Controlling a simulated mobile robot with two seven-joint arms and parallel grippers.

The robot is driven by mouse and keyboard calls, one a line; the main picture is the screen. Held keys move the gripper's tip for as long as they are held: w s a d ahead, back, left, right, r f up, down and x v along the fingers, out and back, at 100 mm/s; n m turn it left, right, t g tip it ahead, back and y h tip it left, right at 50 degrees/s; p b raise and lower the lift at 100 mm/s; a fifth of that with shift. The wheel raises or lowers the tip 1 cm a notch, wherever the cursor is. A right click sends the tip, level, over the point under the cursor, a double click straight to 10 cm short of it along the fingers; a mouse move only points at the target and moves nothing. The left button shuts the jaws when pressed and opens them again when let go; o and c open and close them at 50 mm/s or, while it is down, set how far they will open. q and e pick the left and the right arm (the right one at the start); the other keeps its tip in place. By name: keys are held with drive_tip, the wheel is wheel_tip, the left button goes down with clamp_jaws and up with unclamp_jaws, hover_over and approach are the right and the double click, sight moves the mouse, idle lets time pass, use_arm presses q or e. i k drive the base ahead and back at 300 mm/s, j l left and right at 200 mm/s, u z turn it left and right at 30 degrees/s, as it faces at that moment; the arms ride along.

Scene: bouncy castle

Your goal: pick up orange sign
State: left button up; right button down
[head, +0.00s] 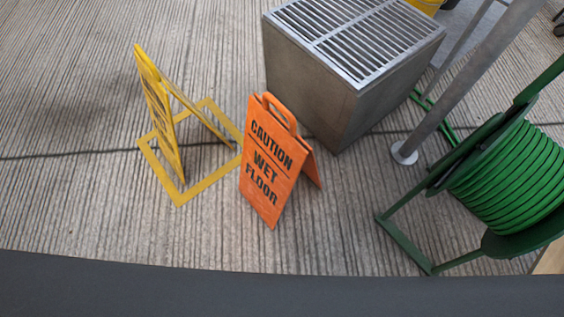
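The orange sign (270,165) stands upright on the floor as a folded A-frame, near the middle of the head view. Its front panel reads "CAUTION WET FLOOR". An orange carry handle (280,108) is at its top. Its rear panel shows partly at the right, behind the front one. Neither of my grippers is in the head view.
A yellow stand (158,110) with a flat base frame is left of the sign. A grey box with a slatted top (350,80) is close behind it. A metal post (455,95) and a green hose reel (510,175) are at the right. Ribbed floor (340,235) is clear in front.

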sight(274, 155)
drive_tip(key=l+u, duration=0.25)
drive_tip(key=l, duration=0.25)
drive_tip(key=k+l+u, duration=0.25)
drive_tip(key=l, duration=0.2)
drive_tip(key=l+u, duration=0.3)
drive_tip(key=l, duration=0.2)
